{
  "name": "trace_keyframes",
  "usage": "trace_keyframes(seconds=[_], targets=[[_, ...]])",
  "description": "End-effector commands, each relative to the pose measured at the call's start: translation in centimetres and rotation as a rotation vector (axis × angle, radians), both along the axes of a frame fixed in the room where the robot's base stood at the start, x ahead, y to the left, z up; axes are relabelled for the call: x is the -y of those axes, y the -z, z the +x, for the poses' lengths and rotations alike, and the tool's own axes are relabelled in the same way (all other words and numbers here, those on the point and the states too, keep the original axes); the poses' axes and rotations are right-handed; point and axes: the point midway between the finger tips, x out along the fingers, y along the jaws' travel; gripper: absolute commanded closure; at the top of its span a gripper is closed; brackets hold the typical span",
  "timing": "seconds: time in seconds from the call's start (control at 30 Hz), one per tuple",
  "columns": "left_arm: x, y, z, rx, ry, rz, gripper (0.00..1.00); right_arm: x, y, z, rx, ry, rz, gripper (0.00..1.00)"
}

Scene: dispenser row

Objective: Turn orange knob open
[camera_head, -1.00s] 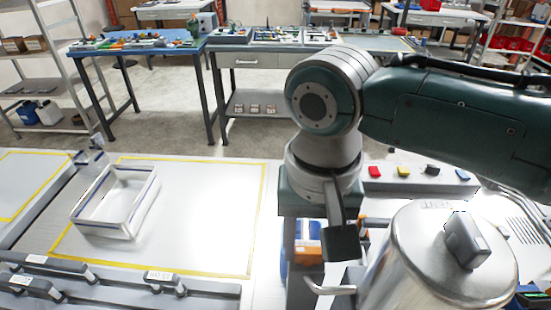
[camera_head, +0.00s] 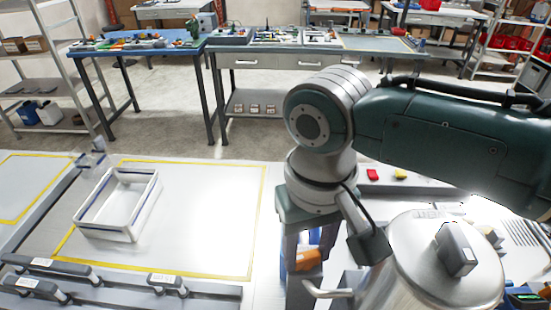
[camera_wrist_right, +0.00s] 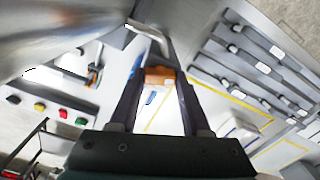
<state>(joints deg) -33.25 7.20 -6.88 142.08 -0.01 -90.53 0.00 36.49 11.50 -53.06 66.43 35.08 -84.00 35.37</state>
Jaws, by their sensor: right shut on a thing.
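The orange knob (camera_head: 309,259) shows below my right wrist in the head view, between the gripper's fingers and tilted up to the right. In the right wrist view the orange knob (camera_wrist_right: 159,74) sits between the two fingertips. My right gripper (camera_head: 304,266) points down and is shut on the knob; it also shows in the right wrist view (camera_wrist_right: 158,82). The knob's stem and base are mostly hidden by the fingers. A shiny metal dispenser tank (camera_head: 408,285) with a dark-handled lid stands right beside the gripper. My left gripper is not in view.
An open white bin (camera_head: 120,232) stands on the yellow-outlined table at left. Dark handled bars (camera_head: 110,280) lie along the front. A red button (camera_head: 372,174) and a yellow button (camera_head: 401,174) show behind my arm. The table between bin and gripper is clear.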

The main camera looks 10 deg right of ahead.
Motion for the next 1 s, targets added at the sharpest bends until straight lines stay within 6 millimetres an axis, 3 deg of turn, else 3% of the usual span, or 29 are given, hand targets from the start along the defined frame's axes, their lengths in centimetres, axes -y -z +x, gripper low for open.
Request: trace_keyframes(seconds=[0.4, 1.0], targets=[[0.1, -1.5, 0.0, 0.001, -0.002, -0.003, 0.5, 0.0, -0.1, -0.1, -0.003, -0.394, 0.001, 1.0], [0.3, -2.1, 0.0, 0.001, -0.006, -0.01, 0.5, 0.0, 0.0, 0.0, -0.002, -0.946, 0.001, 1.0]])
